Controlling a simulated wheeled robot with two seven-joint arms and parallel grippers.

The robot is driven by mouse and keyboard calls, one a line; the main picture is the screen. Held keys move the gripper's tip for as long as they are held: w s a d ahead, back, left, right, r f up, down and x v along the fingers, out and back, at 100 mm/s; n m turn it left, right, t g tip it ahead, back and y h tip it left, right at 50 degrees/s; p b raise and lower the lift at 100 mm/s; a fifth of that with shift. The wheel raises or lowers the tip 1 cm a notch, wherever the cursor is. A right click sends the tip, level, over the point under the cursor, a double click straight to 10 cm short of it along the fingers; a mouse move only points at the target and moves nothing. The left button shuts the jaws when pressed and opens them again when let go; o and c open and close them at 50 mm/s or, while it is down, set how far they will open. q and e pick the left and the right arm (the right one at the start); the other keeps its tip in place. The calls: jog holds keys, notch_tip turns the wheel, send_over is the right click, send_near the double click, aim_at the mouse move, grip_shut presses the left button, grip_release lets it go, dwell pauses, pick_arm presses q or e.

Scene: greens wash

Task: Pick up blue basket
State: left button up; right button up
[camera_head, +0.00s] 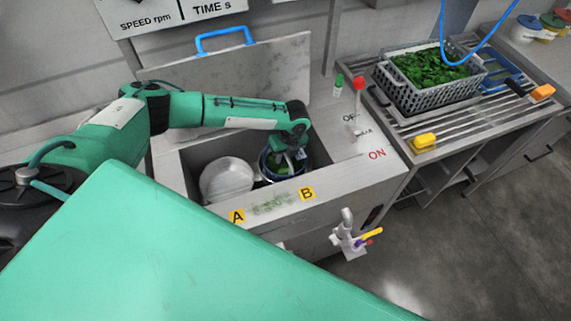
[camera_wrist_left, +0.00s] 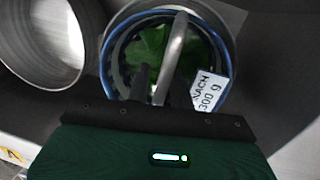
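The blue basket (camera_wrist_left: 107,62) has a blue rim, green leaves inside and a metal handle arching over it. A white tag (camera_wrist_left: 211,90), partly readable as "NACH 300 g", hangs at its right side. In the head view the basket (camera_head: 266,168) sits in the right-hand well of the grey machine, above label B, partly hidden by my left gripper (camera_head: 285,158). In the left wrist view the dark fingers of my left gripper (camera_wrist_left: 160,88) straddle the handle closely. Whether they press on it is not clear. My right gripper is not in view.
An empty metal drum (camera_wrist_left: 55,40) lies left of the basket. The machine's open lid (camera_head: 230,70) stands behind. The machine's walls surround the basket closely. A grey crate of leaves (camera_head: 430,103) stands on the slatted rack at the right, with a yellow block (camera_head: 423,141) in front.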

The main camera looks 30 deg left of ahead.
pick_arm(q)
grip_shut()
jog(key=shift+r, duration=0.1)
dwell(1.3)
